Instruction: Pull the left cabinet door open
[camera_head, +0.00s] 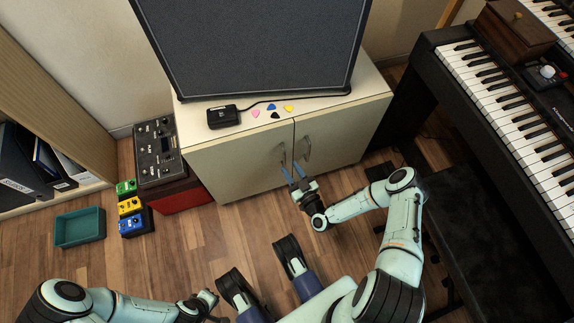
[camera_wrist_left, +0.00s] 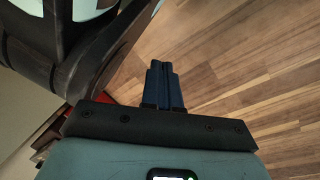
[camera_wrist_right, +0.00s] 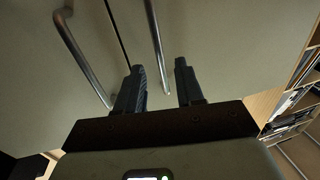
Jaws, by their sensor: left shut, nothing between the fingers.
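The cream cabinet's left door (camera_head: 235,168) looks closed, level with the right door (camera_head: 342,135). Each door has a bar handle by the middle seam. My right gripper (camera_head: 291,169) is open at the left door's handle (camera_head: 283,155). In the right wrist view, that handle (camera_wrist_right: 155,38) runs down between the two spread fingertips (camera_wrist_right: 160,70); I cannot tell how deep it sits. The right door's handle (camera_wrist_right: 82,58) is outside the fingers. My left gripper (camera_head: 208,298) is low in the head view, away from the cabinet; its fingers (camera_wrist_left: 159,70) are together and empty.
A black amplifier or speaker (camera_head: 255,50), a small black box (camera_head: 222,117) and several picks stand on the cabinet. Left of it are a mixer (camera_head: 157,150) on a red box, pedals (camera_head: 130,206) and a teal tray (camera_head: 80,228). A keyboard (camera_head: 520,120) and bench (camera_head: 480,230) stand right.

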